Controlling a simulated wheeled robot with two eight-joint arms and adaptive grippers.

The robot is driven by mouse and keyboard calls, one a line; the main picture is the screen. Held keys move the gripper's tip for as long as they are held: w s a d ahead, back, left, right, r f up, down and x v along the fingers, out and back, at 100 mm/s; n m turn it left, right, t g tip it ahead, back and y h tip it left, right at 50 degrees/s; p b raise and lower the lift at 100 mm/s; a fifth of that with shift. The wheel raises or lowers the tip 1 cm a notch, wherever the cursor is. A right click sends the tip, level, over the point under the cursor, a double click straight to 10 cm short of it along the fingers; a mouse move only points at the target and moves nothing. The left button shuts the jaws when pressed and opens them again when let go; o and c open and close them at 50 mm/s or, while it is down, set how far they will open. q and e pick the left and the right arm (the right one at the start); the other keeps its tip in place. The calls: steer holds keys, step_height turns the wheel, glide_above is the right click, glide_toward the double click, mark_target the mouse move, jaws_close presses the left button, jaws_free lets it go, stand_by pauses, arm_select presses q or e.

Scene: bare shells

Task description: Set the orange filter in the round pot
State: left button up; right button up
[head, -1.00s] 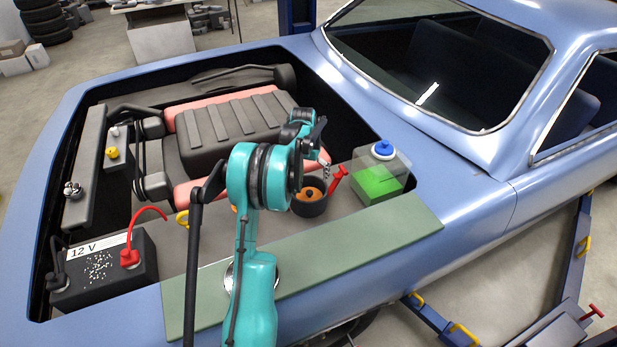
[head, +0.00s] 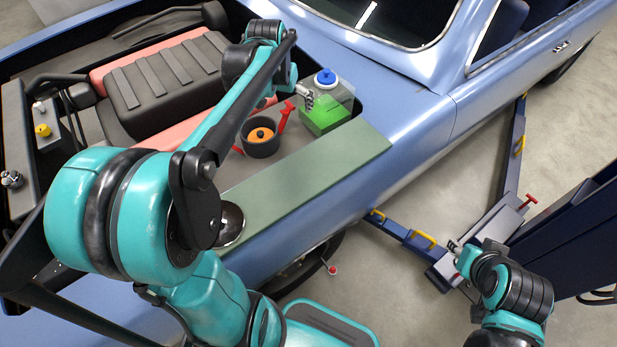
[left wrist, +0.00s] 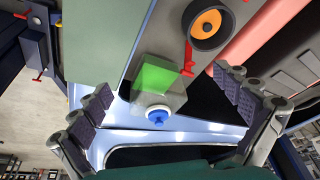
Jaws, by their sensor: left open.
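The orange filter (head: 261,134) sits inside the dark round pot (head: 262,151) in the engine bay. The left wrist view shows the orange disc (left wrist: 207,23) ringed by the pot's black wall (left wrist: 190,35). My left gripper (head: 306,98) is to the right of the pot, by the tank with green liquid. In the left wrist view my left gripper (left wrist: 168,103) has its padded fingers wide apart with nothing held between them. My right gripper (head: 454,246) is at the lower right, away from the car; its fingers are too small to read.
A clear tank with green liquid (head: 324,121) and a blue cap (head: 325,76) stands beside the pot. A red-handled part (head: 285,115) stands between them. A green mat (head: 310,180) covers the fender edge. Blue lift arms (head: 405,236) lie below the car.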

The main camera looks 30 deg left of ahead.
arm_select(q)
steer(key=s+d+f+m+t, duration=0.1)
steer(key=s+d+f, duration=0.1)
steer(key=s+d, duration=0.6)
steer(key=s+d+f+m+t+h, duration=0.1)
steer(key=s+d+f+t, duration=0.1)
steer(key=s+d, duration=0.6)
steer(key=shift+s+d+f+t, duration=0.15)
steer(key=shift+s+f+t, duration=0.15)
steer(key=shift+s, duration=0.55)
